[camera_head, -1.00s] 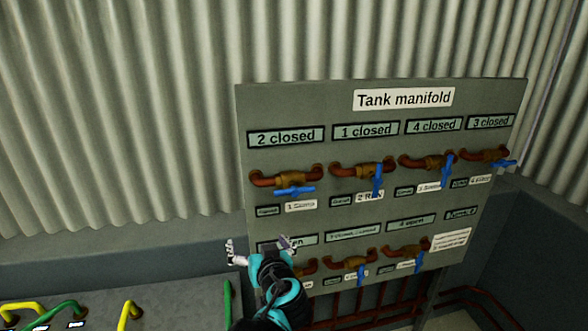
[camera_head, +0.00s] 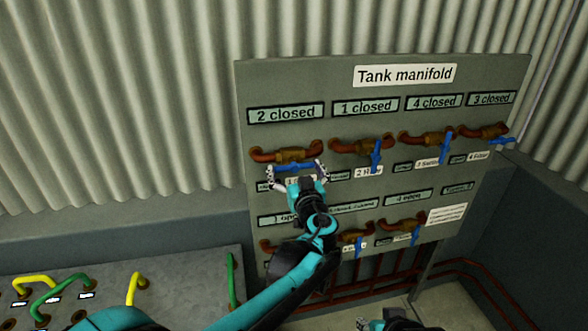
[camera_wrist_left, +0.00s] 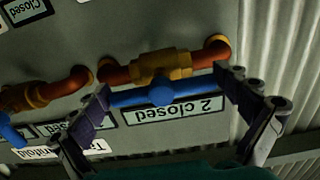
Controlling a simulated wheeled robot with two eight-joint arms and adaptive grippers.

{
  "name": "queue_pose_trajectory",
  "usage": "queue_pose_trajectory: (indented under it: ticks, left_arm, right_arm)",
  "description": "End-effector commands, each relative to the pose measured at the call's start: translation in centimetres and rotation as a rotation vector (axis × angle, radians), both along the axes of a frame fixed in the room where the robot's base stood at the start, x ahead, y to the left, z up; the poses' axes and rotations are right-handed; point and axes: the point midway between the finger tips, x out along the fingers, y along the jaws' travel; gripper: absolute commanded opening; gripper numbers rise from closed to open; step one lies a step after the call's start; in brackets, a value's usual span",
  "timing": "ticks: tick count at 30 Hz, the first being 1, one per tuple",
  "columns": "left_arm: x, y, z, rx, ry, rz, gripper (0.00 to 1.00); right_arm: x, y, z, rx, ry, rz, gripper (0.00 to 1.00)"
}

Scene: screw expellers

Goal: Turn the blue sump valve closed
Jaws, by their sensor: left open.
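The blue valve handle (camera_head: 297,167) is on the upper-left valve of the "Tank manifold" panel. It lies about level, along its brass valve body (camera_head: 289,154). The plate below is mostly hidden by my left gripper; earlier it read "1" and a word like "Sump". The sign above (camera_head: 286,113) reads "2 closed". My left gripper (camera_head: 294,171) is open, with one finger near each end of the handle. In the left wrist view, the handle (camera_wrist_left: 161,92) spans between the spread fingers (camera_wrist_left: 163,86); contact is unclear. My right gripper (camera_head: 363,325) shows only partly at the bottom edge.
Other upper valves carry blue handles (camera_head: 376,153), (camera_head: 447,146) and (camera_head: 503,141) to the right. A lower row of valves (camera_head: 403,225) is partly behind my left arm. A grey bench (camera_head: 185,275) with green and yellow handles stands lower left.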

Motion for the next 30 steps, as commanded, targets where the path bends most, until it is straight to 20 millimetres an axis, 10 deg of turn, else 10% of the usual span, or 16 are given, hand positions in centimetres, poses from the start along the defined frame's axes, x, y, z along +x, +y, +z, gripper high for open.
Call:
queue_pose_trajectory:
  ticks: [6,10,30]
  left_arm:
    - [0.03,0.02,0.02,0.0,0.0,0.0,0.97]
    - [0.02,0.02,0.02,0.0,0.0,0.0,0.65]
    - [0.0,0.1,0.08,0.219,0.05,0.0,0.65]
  right_arm:
    - [0.0,0.0,0.03,0.0,0.0,0.0,0.4]
    - [0.0,0.0,0.03,0.0,0.0,0.0,0.4]
    - [0.0,0.0,0.54,0.0,0.0,0.0,0.4]
